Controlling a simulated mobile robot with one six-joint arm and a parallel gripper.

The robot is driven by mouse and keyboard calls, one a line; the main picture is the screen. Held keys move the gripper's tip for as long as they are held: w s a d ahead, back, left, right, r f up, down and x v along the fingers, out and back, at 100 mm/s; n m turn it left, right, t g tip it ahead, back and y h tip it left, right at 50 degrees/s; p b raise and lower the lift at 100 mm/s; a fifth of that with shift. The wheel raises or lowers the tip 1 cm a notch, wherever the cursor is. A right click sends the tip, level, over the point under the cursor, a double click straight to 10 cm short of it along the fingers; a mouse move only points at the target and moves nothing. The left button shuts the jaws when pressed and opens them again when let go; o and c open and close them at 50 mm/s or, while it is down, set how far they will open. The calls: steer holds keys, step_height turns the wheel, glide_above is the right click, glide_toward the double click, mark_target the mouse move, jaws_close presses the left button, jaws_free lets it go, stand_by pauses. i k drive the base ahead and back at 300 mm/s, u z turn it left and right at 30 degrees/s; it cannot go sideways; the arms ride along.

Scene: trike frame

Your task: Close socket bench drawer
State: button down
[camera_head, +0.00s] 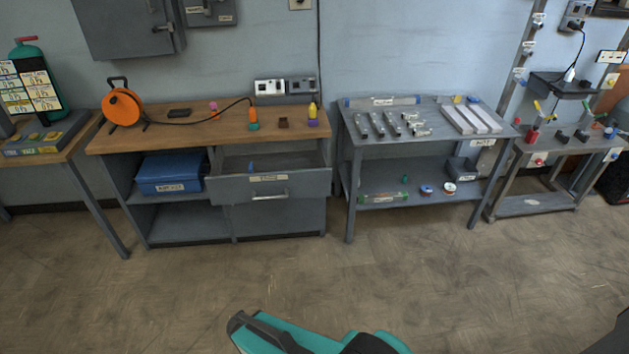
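The socket bench (180,137) stands against the wall at centre left, with a wooden top and a grey body. Its drawer (298,187) is pulled out, and the open inside shows above the front panel. The front has a pale label and a bar handle (270,196). A small blue item (251,166) shows at the drawer's opening. Part of my teal and dark arm shows at the bottom edge, well apart from the drawer. My gripper's fingers are not in view.
A blue box (168,174) sits on the shelf left of the drawer. An orange cable reel (122,106) stands on the bench top. A grey metal table (349,150) with parts stands just right of the bench. The floor (190,290) before the bench is clear.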

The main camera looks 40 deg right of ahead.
mark_target(274, 178)
steer(key=i, duration=0.85)
steer(key=u, duration=0.05)
